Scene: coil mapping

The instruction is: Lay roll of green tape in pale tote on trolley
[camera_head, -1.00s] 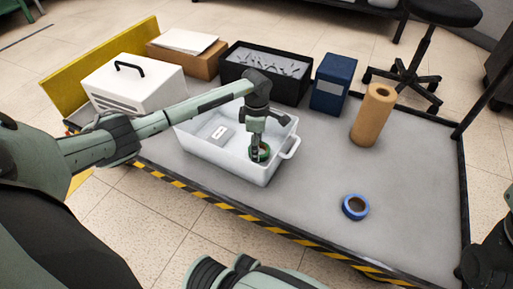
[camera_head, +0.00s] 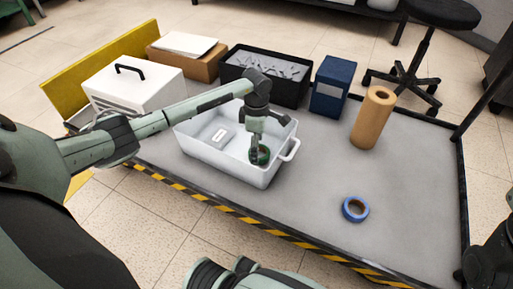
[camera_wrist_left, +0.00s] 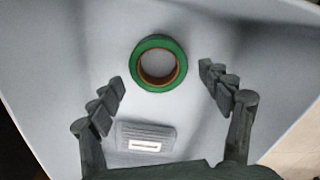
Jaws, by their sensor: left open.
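The pale tote (camera_head: 215,151) stands on the grey trolley (camera_head: 300,200). The roll of green tape (camera_wrist_left: 158,63) lies flat inside the tote in the left wrist view; in the head view the green tape (camera_head: 261,156) shows at the tote's right end, partly hidden by my gripper. My left gripper (camera_head: 256,157) reaches down into the tote. In the left wrist view its fingers (camera_wrist_left: 163,88) are apart, with the tape beyond and between them, not touching it. Part of my right arm shows at the right edge of the head view; its gripper cannot be made out.
A grey labelled item (camera_head: 218,136) lies in the tote. A blue tape roll (camera_head: 355,209) and a tan roll (camera_head: 373,118) are to the right. A white case (camera_head: 133,88), a black bin (camera_head: 265,76) and a blue box (camera_head: 331,86) stand behind. The trolley's front right is mostly clear.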

